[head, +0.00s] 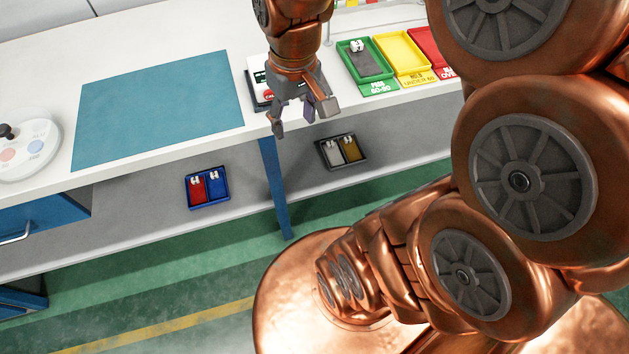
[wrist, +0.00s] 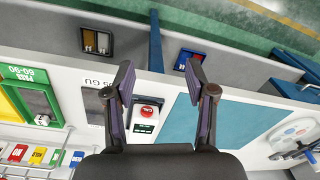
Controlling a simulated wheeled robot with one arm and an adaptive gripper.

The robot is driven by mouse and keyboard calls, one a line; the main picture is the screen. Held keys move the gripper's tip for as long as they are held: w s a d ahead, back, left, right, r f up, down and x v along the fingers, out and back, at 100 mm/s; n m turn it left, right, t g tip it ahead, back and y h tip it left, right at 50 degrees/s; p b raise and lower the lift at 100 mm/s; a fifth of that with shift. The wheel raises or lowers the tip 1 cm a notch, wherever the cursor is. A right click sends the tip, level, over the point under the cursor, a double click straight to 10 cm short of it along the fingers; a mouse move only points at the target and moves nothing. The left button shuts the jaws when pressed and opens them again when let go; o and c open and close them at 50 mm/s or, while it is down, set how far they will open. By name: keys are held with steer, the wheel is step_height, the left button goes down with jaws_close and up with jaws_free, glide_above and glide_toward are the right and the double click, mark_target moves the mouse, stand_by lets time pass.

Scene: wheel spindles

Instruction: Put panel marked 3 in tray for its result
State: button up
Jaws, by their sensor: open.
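My gripper (head: 303,115) is open and empty, over the front edge of the bench; its fingers also show in the wrist view (wrist: 159,70). On the lower shelf, a dark holder (head: 207,205) carries a red panel (head: 197,190) and a blue panel (head: 213,188). Another holder (head: 343,165) carries a grey panel (head: 335,153) and a brown-gold panel (head: 351,150). A dark grey panel (head: 360,62) lies in the green tray (head: 378,76) marked PASS 60-90. A yellow tray (head: 402,52) and a red tray (head: 427,45) stand beside it. I cannot read a 3 on any panel.
A gauge unit with a red CAL button (wrist: 146,112) sits on the bench behind my gripper. A teal mat (head: 160,105) is bare at left. A white round dial (head: 25,145) stands at far left. A blue leg (head: 275,185) separates the two shelf holders.

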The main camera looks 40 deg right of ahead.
steer(key=s+a+f+g, duration=0.1)
steer(key=s+a, duration=0.1)
steer(key=s, duration=0.4)
steer(key=s+a+f+g, duration=0.1)
steer(key=s+a, duration=0.1)
steer(key=s, duration=0.4)
steer(key=shift+s+a+f+h, duration=0.15)
steer(key=shift+a+f+h, duration=0.15)
steer(key=shift+a+f, duration=0.1)
stand_by(0.3)
